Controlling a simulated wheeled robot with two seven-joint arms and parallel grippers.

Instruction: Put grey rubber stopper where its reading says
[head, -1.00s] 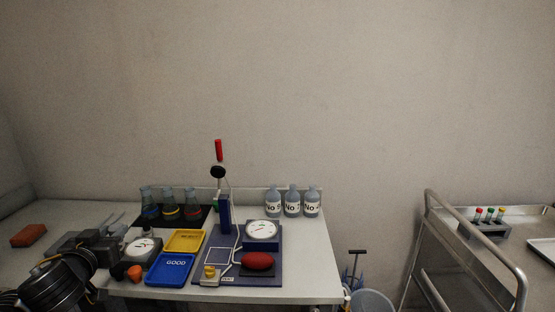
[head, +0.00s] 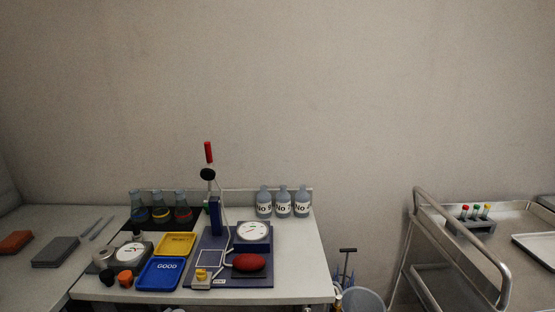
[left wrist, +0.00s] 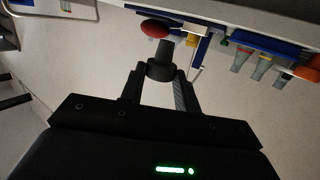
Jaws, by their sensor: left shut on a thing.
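My left gripper (left wrist: 160,88) shows in the left wrist view, shut on a dark grey stopper-like piece (left wrist: 160,70) and held clear of the table. It is outside the head view. A blue tray marked GOOD (head: 148,285) lies at the table's front, with a yellow tray (head: 166,250) behind it; the yellow tray's wording is too small to read. A small dial instrument (head: 133,253) stands left of the trays. A larger dial gauge (head: 252,231) stands on the blue-based apparatus (head: 232,282). My right gripper is in neither view.
A black stopper (head: 107,277) and an orange one (head: 125,277) stand by the front left edge. A red bulb (head: 249,263) and tall red-topped lever (head: 208,153) belong to the apparatus. Flasks (head: 160,212) and bottles (head: 283,205) line the back. A metal trolley (head: 505,280) stands right.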

